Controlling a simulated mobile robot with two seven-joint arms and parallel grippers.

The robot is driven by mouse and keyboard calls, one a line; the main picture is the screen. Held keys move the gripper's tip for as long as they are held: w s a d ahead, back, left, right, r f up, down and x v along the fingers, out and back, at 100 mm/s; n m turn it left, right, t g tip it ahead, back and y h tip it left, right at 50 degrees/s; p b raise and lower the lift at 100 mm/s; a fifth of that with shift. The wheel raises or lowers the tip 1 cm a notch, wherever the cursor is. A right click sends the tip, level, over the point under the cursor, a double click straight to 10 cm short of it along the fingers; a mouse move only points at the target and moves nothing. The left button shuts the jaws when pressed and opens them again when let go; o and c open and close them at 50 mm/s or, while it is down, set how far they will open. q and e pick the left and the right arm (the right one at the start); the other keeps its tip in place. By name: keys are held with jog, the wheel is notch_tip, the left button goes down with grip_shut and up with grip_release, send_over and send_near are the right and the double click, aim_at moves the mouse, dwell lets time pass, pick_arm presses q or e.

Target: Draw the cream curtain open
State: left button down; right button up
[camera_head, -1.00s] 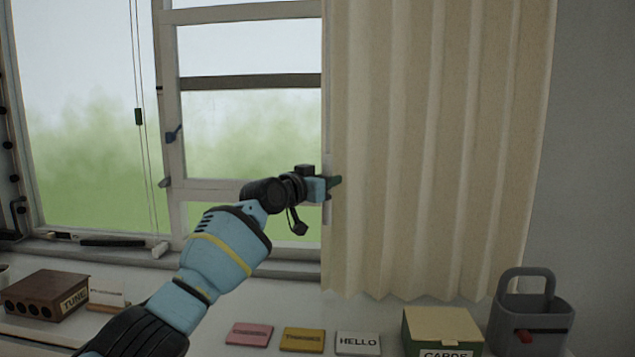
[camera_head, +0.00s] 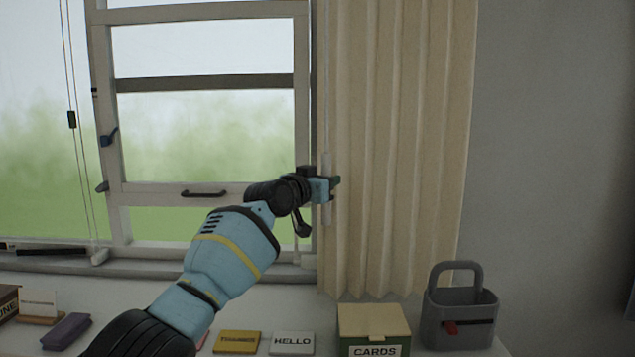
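The cream curtain (camera_head: 400,130) hangs in pleats over the right side of the window. Its left edge stands just right of the window frame, and a pale upright bar (camera_head: 327,213) runs along that edge. My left gripper (camera_head: 334,187) is at this edge, about two thirds of the way down the visible curtain, and appears shut on the bar. The fingers partly hide the bar, so the exact grip is hard to see. My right gripper is not in view.
Below the curtain stand a green and cream CARDS box (camera_head: 373,322) and a grey handled caddy (camera_head: 459,315). A HELLO card (camera_head: 292,343) and a yellow card (camera_head: 237,342) lie to the left. The window (camera_head: 200,140) has a dark handle. Bare wall (camera_head: 555,150) is at right.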

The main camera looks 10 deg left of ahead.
pick_arm(q)
jog(key=shift+d+r, duration=0.1)
jog(key=shift+d, duration=0.2)
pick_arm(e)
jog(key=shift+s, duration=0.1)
pick_arm(q)
jog(key=c, duration=1.6)
grip_release()
jog(key=shift+d, duration=0.1)
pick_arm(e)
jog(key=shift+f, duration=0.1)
pick_arm(q)
jog(key=shift+p+v, duration=1.15)
jog(key=shift+v, duration=2.7)
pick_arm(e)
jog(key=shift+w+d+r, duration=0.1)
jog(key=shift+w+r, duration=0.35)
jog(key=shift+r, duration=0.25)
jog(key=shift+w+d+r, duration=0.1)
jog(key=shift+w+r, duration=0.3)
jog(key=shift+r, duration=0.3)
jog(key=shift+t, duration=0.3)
